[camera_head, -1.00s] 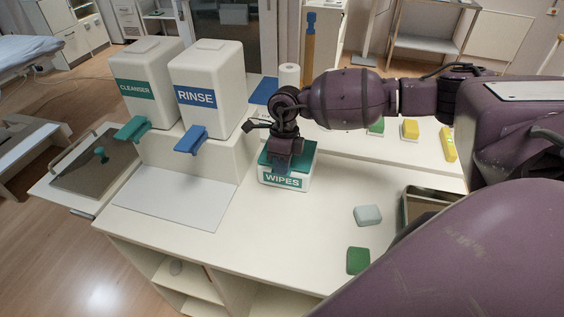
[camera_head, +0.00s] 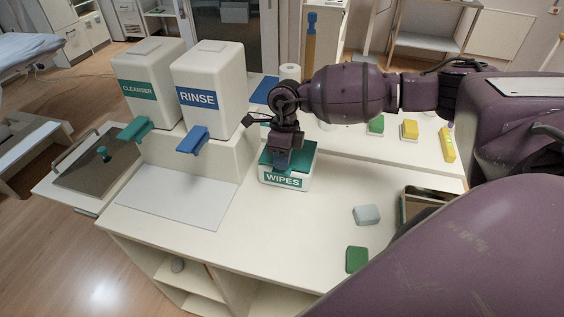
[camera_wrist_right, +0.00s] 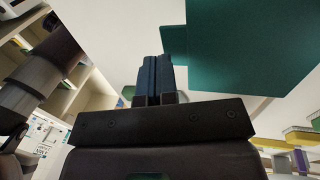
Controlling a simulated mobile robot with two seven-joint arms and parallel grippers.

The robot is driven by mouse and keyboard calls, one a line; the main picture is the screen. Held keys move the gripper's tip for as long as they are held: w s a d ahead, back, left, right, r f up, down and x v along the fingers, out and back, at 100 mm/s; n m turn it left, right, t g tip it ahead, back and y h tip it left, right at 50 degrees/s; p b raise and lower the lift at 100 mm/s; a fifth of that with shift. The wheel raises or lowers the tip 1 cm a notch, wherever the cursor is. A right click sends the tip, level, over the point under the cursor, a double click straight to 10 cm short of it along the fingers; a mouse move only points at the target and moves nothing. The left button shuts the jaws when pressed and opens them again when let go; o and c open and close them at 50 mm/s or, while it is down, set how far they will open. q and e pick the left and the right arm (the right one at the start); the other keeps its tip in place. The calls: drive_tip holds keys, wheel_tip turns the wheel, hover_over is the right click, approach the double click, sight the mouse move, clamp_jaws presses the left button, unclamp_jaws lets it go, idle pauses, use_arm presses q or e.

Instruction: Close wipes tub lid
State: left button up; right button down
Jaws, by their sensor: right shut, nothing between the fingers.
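The white wipes tub (camera_head: 286,182) stands on the white counter, its label facing front. Its green lid (camera_head: 301,162) looks flat on top in the head view; my gripper covers part of it, so I cannot tell whether it is fully seated. My right gripper (camera_head: 282,163) is shut and empty, with its fingers pointing down over the front of the lid. In the right wrist view the shut blue fingers (camera_wrist_right: 153,72) are beside the tab of the green lid (camera_wrist_right: 250,45); contact is unclear. My left gripper is not in view.
White CLEANSER (camera_head: 150,85) and RINSE (camera_head: 207,90) dispensers stand left of the tub. A grey block (camera_head: 367,215) and a green block (camera_head: 357,259) lie to the right. Yellow items (camera_head: 410,129) stand on the shelf behind. The counter in front of the tub is clear.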

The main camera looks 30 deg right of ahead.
drive_tip(key=v, duration=0.2)
drive_tip(key=p+v, duration=0.1)
drive_tip(key=shift+s+a+r, duration=0.15)
drive_tip(key=shift+a+r, duration=0.15)
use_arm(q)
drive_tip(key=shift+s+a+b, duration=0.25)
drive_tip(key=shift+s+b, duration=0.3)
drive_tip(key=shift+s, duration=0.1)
use_arm(e)
wheel_tip(320, 180, up, 10)
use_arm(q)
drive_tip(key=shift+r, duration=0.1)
use_arm(e)
drive_tip(key=shift+s+f, duration=0.1)
drive_tip(key=shift+s, duration=0.05)
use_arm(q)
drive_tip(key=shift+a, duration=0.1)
use_arm(e)
drive_tip(key=shift+s+a, duration=0.1)
